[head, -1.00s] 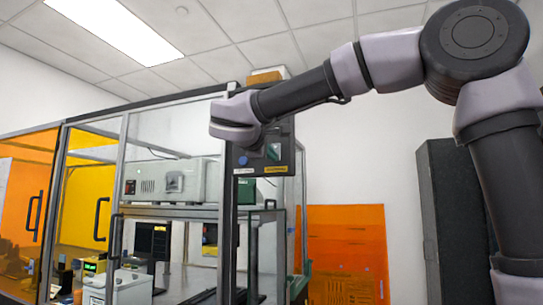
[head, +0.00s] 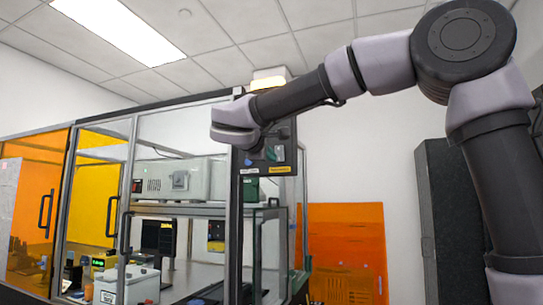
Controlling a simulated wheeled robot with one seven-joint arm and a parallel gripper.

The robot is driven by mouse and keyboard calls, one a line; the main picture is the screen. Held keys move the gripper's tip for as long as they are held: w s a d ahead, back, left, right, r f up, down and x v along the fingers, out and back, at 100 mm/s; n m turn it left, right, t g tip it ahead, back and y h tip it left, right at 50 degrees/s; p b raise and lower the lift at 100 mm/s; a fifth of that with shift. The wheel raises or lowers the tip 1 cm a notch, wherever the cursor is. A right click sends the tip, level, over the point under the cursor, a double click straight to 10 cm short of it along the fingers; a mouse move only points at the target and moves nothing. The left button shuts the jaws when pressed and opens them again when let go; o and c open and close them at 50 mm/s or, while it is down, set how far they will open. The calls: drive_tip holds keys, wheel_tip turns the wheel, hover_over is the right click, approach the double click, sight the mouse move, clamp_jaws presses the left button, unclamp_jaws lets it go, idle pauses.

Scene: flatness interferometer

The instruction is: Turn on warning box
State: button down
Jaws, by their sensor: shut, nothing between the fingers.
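The warning box (head: 286,158) is a dark box on the front post of the glass enclosure in the head view. Whether the gripper touches the box or the switch I cannot tell.
The glass enclosure (head: 180,130) with orange and yellow panels fills the left, with instruments inside. An orange panel (head: 345,245) stands against the back wall. A dark cabinet (head: 452,220) stands at right behind my arm. The white wall between is bare.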

drive_tip(key=s+a+f, duration=0.1)
drive_tip(key=s+a, duration=0.2)
drive_tip(key=s, duration=0.6)
drive_tip(key=shift+a, duration=0.15)
drive_tip(key=shift+f, duration=0.1)
drive_tip(key=d+f+m+g, duration=0.35)
drive_tip(key=d+f, duration=0.25)
drive_tip(key=d, duration=0.5)
drive_tip(key=d+f+m+g, duration=0.2)
drive_tip(key=d+f+g, duration=0.2)
drive_tip(key=d+f, duration=0.45)
drive_tip(key=s+d+f+m+y, duration=0.7)
drive_tip(key=s+d+f+m, duration=0.2)
drive_tip(key=s+m, duration=0.2)
drive_tip(key=shift+s+m+g+y, duration=0.3)
drive_tip(key=shift+m+g, duration=0.15)
drive_tip(key=shift+m, duration=0.4)
